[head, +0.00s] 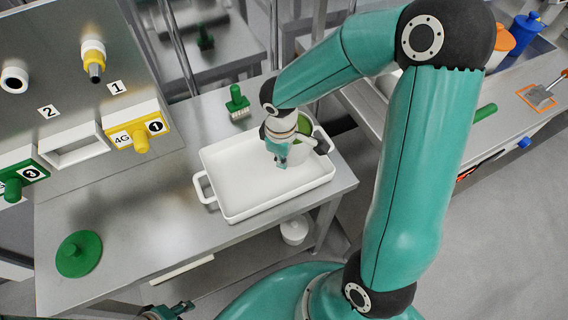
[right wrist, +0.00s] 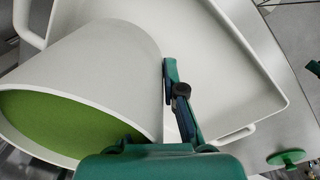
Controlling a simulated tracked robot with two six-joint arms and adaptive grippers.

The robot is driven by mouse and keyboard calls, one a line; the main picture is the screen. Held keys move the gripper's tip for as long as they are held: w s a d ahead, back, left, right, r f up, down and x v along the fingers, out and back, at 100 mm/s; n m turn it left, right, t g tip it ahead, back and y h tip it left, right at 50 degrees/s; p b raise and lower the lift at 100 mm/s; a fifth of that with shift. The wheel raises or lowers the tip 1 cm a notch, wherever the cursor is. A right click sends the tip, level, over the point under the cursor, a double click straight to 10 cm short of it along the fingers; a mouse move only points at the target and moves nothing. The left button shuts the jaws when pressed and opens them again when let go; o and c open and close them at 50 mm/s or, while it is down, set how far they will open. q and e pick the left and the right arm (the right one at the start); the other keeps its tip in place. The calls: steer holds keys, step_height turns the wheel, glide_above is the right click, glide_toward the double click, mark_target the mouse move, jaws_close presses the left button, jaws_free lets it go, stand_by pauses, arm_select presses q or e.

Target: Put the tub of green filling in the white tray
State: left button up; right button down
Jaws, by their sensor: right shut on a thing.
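The tub of green filling (head: 306,127) is white, with green showing at its open top. In the head view it is over the right end of the white tray (head: 235,213), partly hidden by my right gripper (head: 298,152). My right gripper is shut on the tub. In the right wrist view the tub (right wrist: 110,55) fills the left side, with one finger against its wall and the tray (right wrist: 262,55) behind it. I cannot tell whether the tub's base touches the tray floor. My left gripper (head: 168,312) only just shows at the bottom edge; its jaws are unclear.
The tray lies on a steel table (head: 130,215). A round green lid (head: 79,253) is at the table's front left, and a green-handled brush (head: 237,103) stands behind the tray. A machine with numbered outlets (head: 60,70) is at the left. The tray's left part is empty.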

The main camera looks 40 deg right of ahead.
step_height(320, 180, down, 4)
steer(key=shift+r, duration=0.25)
steer(key=c, duration=1.7)
jaws_free()
steer(key=shift+f+b, duration=0.1)
steer(key=shift+b, duration=0.25)
steer(key=shift+c, duration=0.2)
steer(key=o, duration=0.5)
steer(key=shift+c, duration=0.2)
step_height(320, 180, up, 12)
steer(key=p, duration=0.1)
steer(key=shift+a, duration=0.35)
steer(key=shift+s, duration=0.1)
